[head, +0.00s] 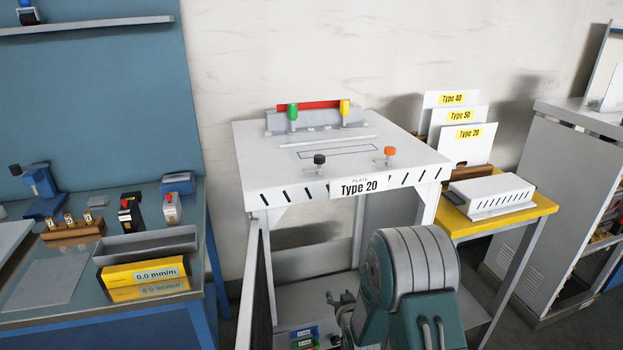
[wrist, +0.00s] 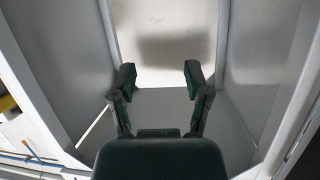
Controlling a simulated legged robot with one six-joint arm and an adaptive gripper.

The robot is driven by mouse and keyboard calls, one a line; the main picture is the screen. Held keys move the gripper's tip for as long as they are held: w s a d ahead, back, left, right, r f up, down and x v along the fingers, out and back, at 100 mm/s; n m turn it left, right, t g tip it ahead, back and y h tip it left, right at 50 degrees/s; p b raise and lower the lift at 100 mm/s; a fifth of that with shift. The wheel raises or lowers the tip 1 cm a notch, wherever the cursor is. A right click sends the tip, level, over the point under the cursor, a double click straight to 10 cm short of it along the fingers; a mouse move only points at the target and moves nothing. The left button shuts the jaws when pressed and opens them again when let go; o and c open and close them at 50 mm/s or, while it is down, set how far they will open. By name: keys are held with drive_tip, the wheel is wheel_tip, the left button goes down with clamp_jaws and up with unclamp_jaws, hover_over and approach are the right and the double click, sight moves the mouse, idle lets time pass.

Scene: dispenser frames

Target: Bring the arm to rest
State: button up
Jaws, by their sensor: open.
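My gripper (wrist: 158,82) is open in the wrist view, its two dark fingers apart with nothing between them. It faces the space under a white table, with pale panels on both sides and a light wall behind. In the head view my arm, grey and teal, rises at the bottom centre in front of the white table (head: 345,160) labelled Type 20. The gripper's fingertips are mostly hidden behind the arm in that view.
A blue bench (head: 100,316) with a yellow level box (head: 145,278) stands at left. A yellow table (head: 515,219) with a slotted white cover (head: 492,195) and type plates (head: 466,146) is at right. A grey cabinet (head: 545,200) stands at far right.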

drive_tip(key=s+d+r+g+h, duration=0.1)
drive_tip(key=s+d+r, duration=0.1)
drive_tip(key=s+r, duration=0.35)
drive_tip(key=s+d+r+g, duration=0.1)
drive_tip(key=s+r+g, duration=0.1)
drive_tip(key=r, duration=0.6)
drive_tip(key=s+d+r+g+h, duration=0.1)
drive_tip(key=s+d+r, duration=0.15)
drive_tip(key=r, duration=0.45)
drive_tip(key=s+d+r+g, duration=0.1)
drive_tip(key=s+r+g, duration=0.1)
drive_tip(key=s, duration=1)
drive_tip(key=s+d+r+m+g, duration=0.1)
drive_tip(key=s+r, duration=0.4)
drive_tip(key=s, duration=0.8)
drive_tip(key=shift+g+h, duration=0.3)
drive_tip(key=shift+g, duration=0.3)
drive_tip(key=shift+d, duration=0.1)
